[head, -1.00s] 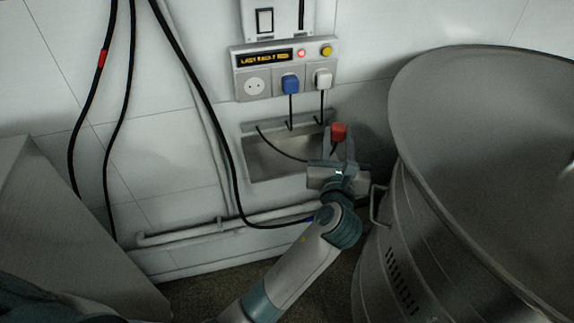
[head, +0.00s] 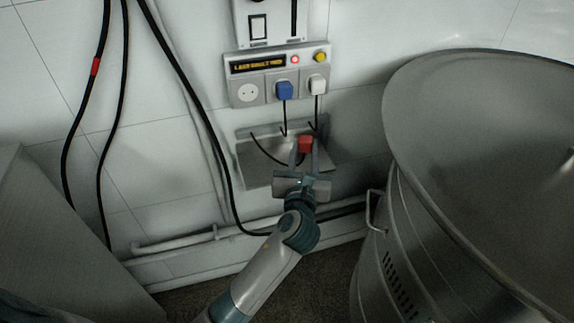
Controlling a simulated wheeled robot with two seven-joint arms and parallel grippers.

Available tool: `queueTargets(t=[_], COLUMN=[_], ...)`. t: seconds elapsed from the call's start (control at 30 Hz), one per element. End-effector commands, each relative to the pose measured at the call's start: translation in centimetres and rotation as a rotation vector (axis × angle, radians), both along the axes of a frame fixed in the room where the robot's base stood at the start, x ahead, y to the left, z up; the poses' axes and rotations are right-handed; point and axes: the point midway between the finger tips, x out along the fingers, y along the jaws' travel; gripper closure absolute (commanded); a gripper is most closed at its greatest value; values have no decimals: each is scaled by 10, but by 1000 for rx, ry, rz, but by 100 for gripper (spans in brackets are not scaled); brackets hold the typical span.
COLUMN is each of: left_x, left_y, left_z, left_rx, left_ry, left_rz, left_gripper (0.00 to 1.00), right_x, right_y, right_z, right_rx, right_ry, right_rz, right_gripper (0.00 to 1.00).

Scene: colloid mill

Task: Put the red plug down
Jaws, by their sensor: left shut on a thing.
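The red plug (head: 305,144) is between the fingers of my left gripper (head: 304,152), which is shut on it. The gripper holds it in front of a grey metal tray (head: 252,172) on the wall, at the right part of the tray in the picture. I cannot tell whether the plug touches the tray. A black cord (head: 266,152) curves across the tray towards the plug. My right gripper is not in view.
Above the tray is a socket panel (head: 233,92) with an empty socket (head: 248,93), a blue plug (head: 284,90) and a white plug (head: 317,85). A large steel vessel (head: 440,200) stands close on the right. Black cables (head: 187,90) hang at left.

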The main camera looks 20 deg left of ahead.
Motion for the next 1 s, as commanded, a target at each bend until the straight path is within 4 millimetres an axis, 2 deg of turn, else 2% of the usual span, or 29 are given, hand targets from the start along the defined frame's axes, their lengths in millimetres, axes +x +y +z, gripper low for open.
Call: queueTargets(t=[0.1, 0.3, 0.73, 0.87, 1.0], left_x=[0, 2, 2, 2, 2], left_y=[23, 44, 47, 47, 47], left_z=[-15, -27, -30, -42, -60], left_rx=[3, 1, -1, 1, 0], left_ry=[2, 0, 0, 2, 2], left_rz=[1, 0, -1, 0, 0], left_gripper=[100, 100, 100, 100, 100], right_x=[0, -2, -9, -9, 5], right_y=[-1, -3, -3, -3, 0], right_z=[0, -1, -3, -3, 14], right_rx=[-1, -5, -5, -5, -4], right_ry=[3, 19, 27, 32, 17], right_rz=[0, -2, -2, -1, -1], right_gripper=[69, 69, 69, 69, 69])
